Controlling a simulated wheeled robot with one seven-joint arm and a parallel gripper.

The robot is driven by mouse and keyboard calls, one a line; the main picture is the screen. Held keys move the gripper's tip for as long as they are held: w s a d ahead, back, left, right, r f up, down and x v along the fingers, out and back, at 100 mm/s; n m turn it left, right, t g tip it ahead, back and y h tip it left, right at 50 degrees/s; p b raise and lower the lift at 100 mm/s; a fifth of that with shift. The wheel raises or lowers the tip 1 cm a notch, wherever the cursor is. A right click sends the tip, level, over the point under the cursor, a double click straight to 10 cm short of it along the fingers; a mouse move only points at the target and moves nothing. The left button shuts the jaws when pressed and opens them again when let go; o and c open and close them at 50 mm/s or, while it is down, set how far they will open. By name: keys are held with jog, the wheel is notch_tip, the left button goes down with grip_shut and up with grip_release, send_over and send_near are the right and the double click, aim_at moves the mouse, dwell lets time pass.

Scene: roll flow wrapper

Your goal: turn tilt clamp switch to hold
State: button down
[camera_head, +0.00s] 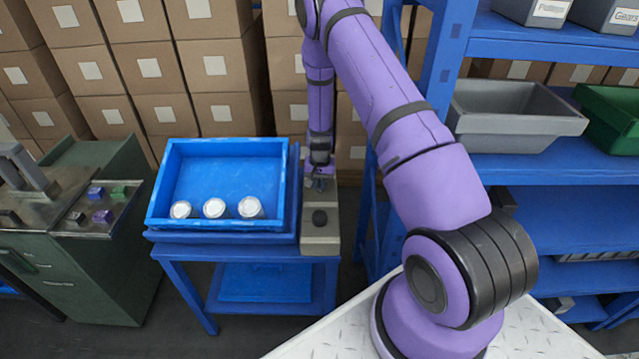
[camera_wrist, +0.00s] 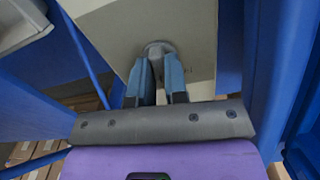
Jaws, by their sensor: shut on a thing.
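The tilt clamp switch shows as a round grey knob (camera_wrist: 158,48) on a pale flat panel (camera_wrist: 204,38) in the wrist view. My gripper (camera_wrist: 159,66) is shut on this knob, with a blue-grey finger on either side. In the head view my gripper (camera_head: 319,182) points down at the far part of a narrow beige-grey box (camera_head: 321,242). The gripped knob is hidden there. The panel marking is too small to read, and I cannot tell the switch's setting.
A blue tray (camera_head: 228,147) with several white-topped cylinders (camera_head: 214,208) stands on a blue table (camera_head: 240,252) left of the box. A green machine (camera_head: 105,255) stands farther left. A blue shelf (camera_head: 545,140) with bins is close on the right. Cartons (camera_head: 222,75) fill the back.

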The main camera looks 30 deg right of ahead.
aim_at(320, 184)
jog(key=shift+m, duration=2.3)
jog(key=c, duration=1.1)
grip_release()
jog(key=shift+c, duration=0.2)
notch_tip(320, 184, up, 11)
jog(key=shift+f, duration=0.1)
